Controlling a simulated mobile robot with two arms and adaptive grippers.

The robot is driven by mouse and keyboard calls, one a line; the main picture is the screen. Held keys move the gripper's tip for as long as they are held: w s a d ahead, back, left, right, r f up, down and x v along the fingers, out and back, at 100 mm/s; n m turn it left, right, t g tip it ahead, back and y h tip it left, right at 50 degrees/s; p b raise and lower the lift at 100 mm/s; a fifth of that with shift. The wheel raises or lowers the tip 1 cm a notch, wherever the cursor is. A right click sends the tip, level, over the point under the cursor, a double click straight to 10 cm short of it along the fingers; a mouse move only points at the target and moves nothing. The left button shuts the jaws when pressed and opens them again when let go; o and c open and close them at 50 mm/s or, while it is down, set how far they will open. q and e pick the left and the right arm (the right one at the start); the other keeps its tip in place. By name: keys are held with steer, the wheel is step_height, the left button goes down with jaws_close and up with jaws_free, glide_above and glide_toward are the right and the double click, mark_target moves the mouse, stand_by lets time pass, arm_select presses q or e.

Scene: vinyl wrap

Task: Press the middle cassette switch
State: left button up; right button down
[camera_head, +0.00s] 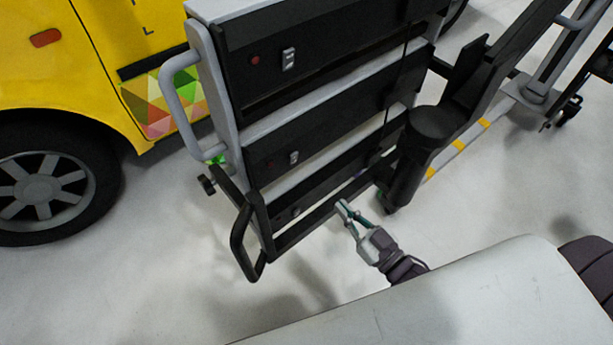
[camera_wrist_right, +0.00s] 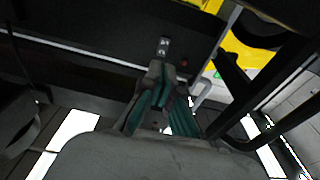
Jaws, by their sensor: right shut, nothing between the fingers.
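The cart holds three stacked dark cassettes. The middle cassette (camera_head: 338,125) has a small pale switch (camera_head: 294,157) near its left end, with a dim red light (camera_head: 269,162) to the left of it. My right gripper (camera_head: 345,207) is shut and empty, low in front of the cart, below and to the right of that switch in the head view. In the right wrist view the fingertips (camera_wrist_right: 160,75) point towards a dark panel with a pale switch (camera_wrist_right: 164,46); I cannot tell which cassette it belongs to. My left gripper is out of view.
The top cassette (camera_head: 340,40) has its own switch (camera_head: 289,59) and red light (camera_head: 255,59). The bottom cassette (camera_head: 320,190) is partly shadowed. A black handle (camera_head: 240,243) sticks out at the lower left. A yellow vehicle (camera_head: 60,80) stands behind at left. Floor in front is clear.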

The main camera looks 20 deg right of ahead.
mark_target(295, 155)
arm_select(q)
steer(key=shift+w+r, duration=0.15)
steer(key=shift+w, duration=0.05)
arm_select(e)
steer(key=shift+s+a+r+t+y, duration=0.1)
steer(key=shift+a+r+t+y, duration=0.05)
steer(key=shift+r, duration=0.4)
steer(key=shift+s+a+r+t+y, duration=0.1)
steer(key=shift+r+t+y, duration=0.05)
steer(key=shift+r, duration=0.35)
steer(key=shift+w, duration=0.1)
steer(key=x, duration=1.2)
steer(key=shift+w+a+b, duration=0.2)
steer(key=shift+w+b, duration=0.05)
steer(key=shift+b, duration=0.15)
steer(key=shift+w+a+r, duration=0.1)
steer(key=shift+w+a, duration=0.1)
steer(key=shift+w, duration=0.3)
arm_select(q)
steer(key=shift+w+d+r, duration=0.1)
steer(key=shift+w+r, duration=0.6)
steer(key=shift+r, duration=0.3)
arm_select(e)
steer(key=shift+w, duration=0.1)
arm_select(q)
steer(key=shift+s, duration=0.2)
arm_select(e)
steer(key=shift+r, duration=0.1)
